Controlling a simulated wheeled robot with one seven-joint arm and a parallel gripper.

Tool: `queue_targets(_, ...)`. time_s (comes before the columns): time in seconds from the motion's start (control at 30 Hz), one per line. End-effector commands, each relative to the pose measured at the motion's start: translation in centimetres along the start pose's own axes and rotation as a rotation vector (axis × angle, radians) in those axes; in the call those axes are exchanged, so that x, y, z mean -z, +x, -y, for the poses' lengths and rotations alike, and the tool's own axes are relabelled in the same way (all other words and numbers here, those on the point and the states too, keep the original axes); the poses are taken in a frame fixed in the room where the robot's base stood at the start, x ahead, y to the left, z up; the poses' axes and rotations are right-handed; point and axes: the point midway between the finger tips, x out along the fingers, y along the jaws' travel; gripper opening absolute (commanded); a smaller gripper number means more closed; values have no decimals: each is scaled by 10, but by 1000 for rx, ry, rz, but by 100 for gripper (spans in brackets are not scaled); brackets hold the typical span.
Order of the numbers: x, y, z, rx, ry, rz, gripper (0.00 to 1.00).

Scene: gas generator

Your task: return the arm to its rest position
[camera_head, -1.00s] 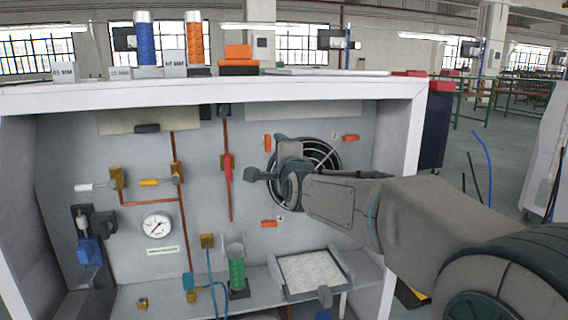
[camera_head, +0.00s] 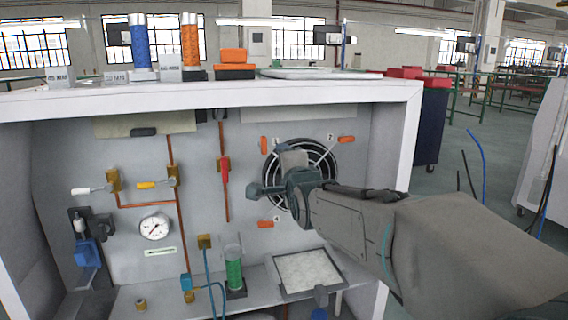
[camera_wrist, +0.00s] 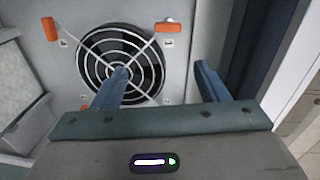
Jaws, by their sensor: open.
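My gripper (camera_wrist: 160,84) is open and empty in the wrist view, with its two blue-grey fingers apart. The round fan with its wire guard (camera_wrist: 120,65) is in front of it, behind the left finger. In the head view my arm reaches in from the lower right, and my gripper (camera_head: 262,190) is in front of the fan (camera_head: 318,165), covering part of it. No object is between the fingers.
Orange clips (camera_head: 347,139) surround the fan. A white-framed cabinet (camera_head: 398,150) encloses the panel. Below are a tray (camera_head: 308,270) and a green cylinder (camera_head: 234,274). Valves, a gauge (camera_head: 155,227) and pipes are at left. Open floor (camera_head: 430,190) lies right.

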Motion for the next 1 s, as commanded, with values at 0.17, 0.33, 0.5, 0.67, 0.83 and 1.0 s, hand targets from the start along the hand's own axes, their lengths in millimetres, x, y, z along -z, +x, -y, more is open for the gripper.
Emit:
queue_targets(0.17, 19, -31, 16, -178, -214, -13, 67)
queue_targets(0.33, 38, -68, 14, -368, -420, 14, 67)
queue_targets(0.5, 54, -111, 15, -551, -602, 82, 67)
queue_targets(0.67, 67, -158, 18, -712, -753, 186, 67)
queue_targets(0.83, 76, -212, 24, -863, -888, 339, 67)
queue_targets(1.0, 80, -267, 32, -980, -992, 529, 67)
